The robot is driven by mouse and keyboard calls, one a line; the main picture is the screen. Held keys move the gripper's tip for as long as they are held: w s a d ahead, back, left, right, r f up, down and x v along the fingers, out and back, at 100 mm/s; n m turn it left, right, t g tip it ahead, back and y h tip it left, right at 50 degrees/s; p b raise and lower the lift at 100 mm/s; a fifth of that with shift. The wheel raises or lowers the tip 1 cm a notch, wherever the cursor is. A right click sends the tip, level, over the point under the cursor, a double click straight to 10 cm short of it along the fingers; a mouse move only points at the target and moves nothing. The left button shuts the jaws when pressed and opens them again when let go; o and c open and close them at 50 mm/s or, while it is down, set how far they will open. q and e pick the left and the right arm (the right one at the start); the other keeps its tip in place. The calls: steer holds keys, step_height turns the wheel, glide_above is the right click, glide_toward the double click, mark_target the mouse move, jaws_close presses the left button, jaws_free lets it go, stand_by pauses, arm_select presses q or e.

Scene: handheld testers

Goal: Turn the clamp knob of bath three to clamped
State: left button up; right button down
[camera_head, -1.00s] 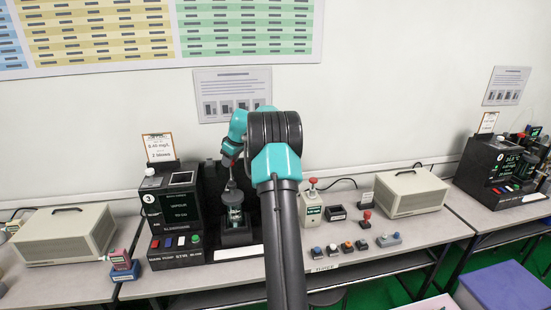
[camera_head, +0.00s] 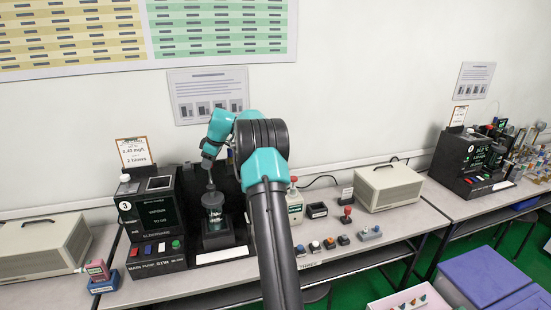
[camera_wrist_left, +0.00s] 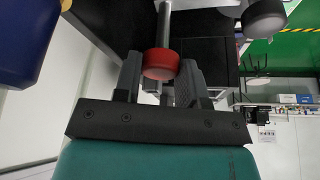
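The black bath unit marked 3 (camera_head: 155,262) stands on the bench left of centre in the head view. A glass vessel (camera_head: 213,200) sits in its bay. My left arm reaches over the bench, and its gripper (camera_head: 208,170) is above the vessel, pointing down. In the left wrist view, a red round knob (camera_wrist_left: 160,64) on a metal rod lies between the two dark fingers (camera_wrist_left: 160,80). The knob's clamp marking is not visible. My right gripper is not in view.
A beige box (camera_head: 388,187) and several small coloured switches stand right of the bath unit. Another beige box (camera_head: 40,250) and a red and blue tester (camera_head: 98,272) are to the left. A second black unit (camera_head: 470,160) stands at far right. A purple bin (camera_head: 485,275) is below.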

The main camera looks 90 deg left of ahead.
arm_select(q)
steer(key=o, duration=0.4)
steer(key=v, duration=1.7)
steer(key=shift+w+r, duration=0.1)
steer(key=shift+w, duration=0.05)
